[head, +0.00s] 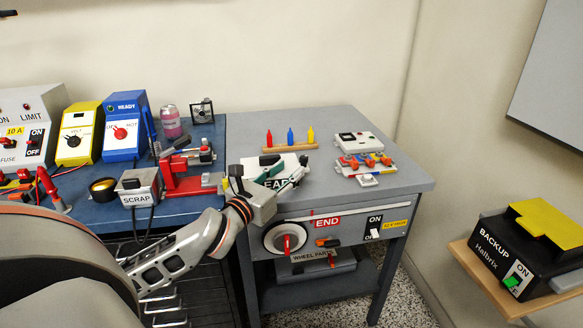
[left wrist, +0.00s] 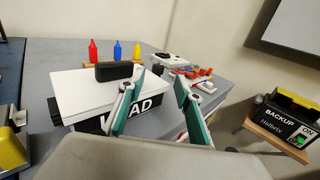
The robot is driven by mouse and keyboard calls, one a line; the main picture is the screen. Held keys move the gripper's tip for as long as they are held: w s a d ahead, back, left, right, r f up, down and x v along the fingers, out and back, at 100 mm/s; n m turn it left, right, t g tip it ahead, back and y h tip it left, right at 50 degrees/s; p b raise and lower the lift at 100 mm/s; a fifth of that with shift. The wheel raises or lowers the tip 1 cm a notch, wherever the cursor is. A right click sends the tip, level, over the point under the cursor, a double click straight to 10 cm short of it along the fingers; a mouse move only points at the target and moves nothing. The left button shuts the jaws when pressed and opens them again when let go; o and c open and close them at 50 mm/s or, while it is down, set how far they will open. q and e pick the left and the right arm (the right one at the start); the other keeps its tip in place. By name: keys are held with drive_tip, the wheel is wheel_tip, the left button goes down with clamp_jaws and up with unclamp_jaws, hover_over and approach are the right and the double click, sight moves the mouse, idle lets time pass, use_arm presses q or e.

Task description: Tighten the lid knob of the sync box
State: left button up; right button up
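No label reading "sync" is legible. A white-topped box (head: 268,171) with a black front label ending in "EAD" sits on the grey bench; it also shows in the left wrist view (left wrist: 75,92). A black knob or handle (left wrist: 114,70) lies on its lid, and also shows in the head view (head: 268,160). My left gripper (head: 280,177) is open and empty, with teal finger pads. In the left wrist view its fingers (left wrist: 161,82) are spread near the box's right end, and the left finger covers part of the label. Contact cannot be told. My right gripper is not in view.
Red, blue and yellow bottles (head: 290,138) stand in a wooden rack behind. A white box (head: 354,140) and a panel of orange knobs (head: 365,160) lie to the right. A red clamp device (head: 187,175) stands left. The grey bench's right edge (head: 425,180) is clear.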

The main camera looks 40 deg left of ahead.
use_arm(q)
drive_tip(key=shift+s, duration=0.25)
drive_tip(key=shift+d, duration=0.1)
